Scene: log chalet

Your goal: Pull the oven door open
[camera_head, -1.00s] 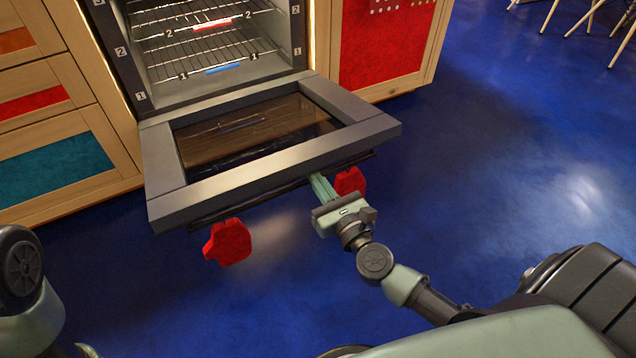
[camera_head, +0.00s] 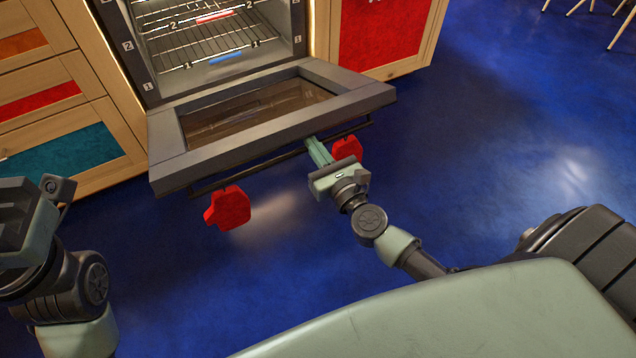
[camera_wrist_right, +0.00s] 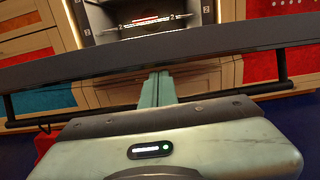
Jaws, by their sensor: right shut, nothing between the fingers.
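The oven door (camera_head: 170,165) is hinged down, its outer edge toward me, tilted a little above level, with a dark glass window. Its dark handle bar (camera_head: 262,168) runs along the front below that edge; it also shows in the right wrist view (camera_wrist_right: 265,89). My right gripper (camera_head: 311,142) is shut and empty, fingertips at the door's front edge by the bar; in the right wrist view its fingers (camera_wrist_right: 160,75) reach under the edge. Contact is unclear. My left gripper (camera_head: 28,215) is at the left edge, fingers not clearly visible.
The oven cavity (camera_head: 215,45) shows wire racks. Two red mitts (camera_head: 229,208) (camera_head: 346,149) hang at the handle bar. Wooden drawers (camera_head: 60,85) stand left, a red-panelled cabinet (camera_head: 383,35) right. The blue floor (camera_head: 480,130) is clear at right; chair legs show far off.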

